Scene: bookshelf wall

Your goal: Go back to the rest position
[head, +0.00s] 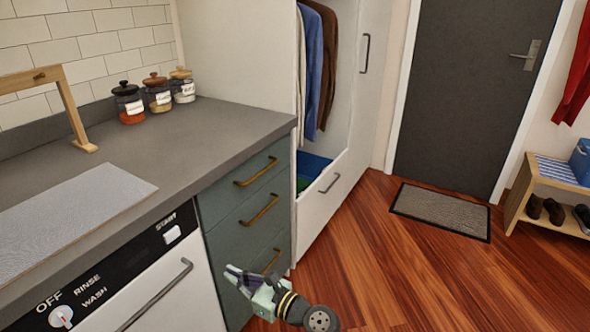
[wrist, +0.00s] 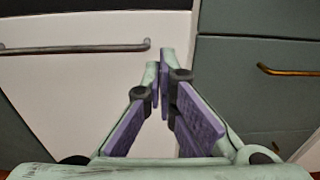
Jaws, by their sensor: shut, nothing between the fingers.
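My gripper (head: 236,274) is low in the head view, in front of the green drawer unit (head: 240,223) and beside the white dishwasher (head: 170,300). Its fingers are shut and empty. In the wrist view, the purple-padded fingers of my gripper (wrist: 160,72) meet near the tips. Behind them are the white dishwasher front (wrist: 60,85) with its bar handle and a green drawer front (wrist: 260,85) with a brass handle. I cannot tell how far the fingertips are from these fronts.
A grey countertop (head: 190,140) holds several jars at the back. An open white wardrobe drawer (head: 325,200) stands beyond the drawer unit. Wooden floor (head: 370,270) is free toward the doormat (head: 440,210) and dark door (head: 475,90). A shoe bench (head: 515,210) stands at the right.

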